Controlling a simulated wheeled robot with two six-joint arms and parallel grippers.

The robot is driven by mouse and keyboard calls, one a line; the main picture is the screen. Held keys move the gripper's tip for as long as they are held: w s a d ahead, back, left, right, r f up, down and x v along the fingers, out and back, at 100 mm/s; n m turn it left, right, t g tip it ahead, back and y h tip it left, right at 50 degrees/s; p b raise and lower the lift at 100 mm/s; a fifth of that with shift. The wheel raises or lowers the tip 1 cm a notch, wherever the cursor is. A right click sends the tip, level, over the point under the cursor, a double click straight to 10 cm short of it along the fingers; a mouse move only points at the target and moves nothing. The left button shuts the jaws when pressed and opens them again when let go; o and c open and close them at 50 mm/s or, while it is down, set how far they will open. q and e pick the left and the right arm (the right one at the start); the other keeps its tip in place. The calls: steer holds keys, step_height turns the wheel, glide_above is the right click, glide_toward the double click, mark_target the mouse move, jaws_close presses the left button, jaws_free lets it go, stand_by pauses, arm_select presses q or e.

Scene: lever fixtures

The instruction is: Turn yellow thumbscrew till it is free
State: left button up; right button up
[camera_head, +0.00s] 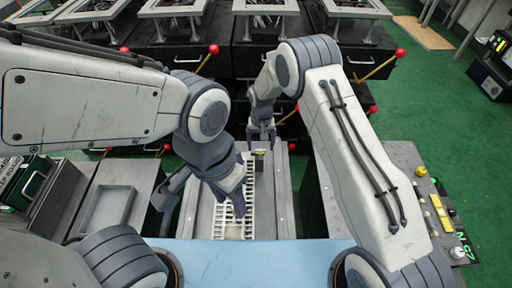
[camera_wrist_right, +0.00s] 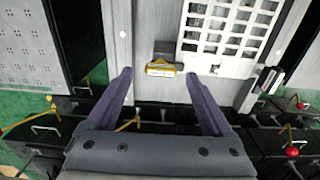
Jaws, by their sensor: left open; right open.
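In the head view my right gripper (camera_head: 262,144) points down at the panel's far end. My left gripper (camera_head: 202,206) is open and empty over the panel's near left part.
The white grid (camera_head: 232,222) runs along the panel. Red-knobbed levers (camera_head: 213,49) stick out from black fixtures behind and beside it. A grey tray (camera_head: 108,208) lies at left, and a control panel with yellow parts (camera_head: 440,214) at right. A light blue surface (camera_head: 255,254) is in front.

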steer(key=shift+f, duration=0.85)
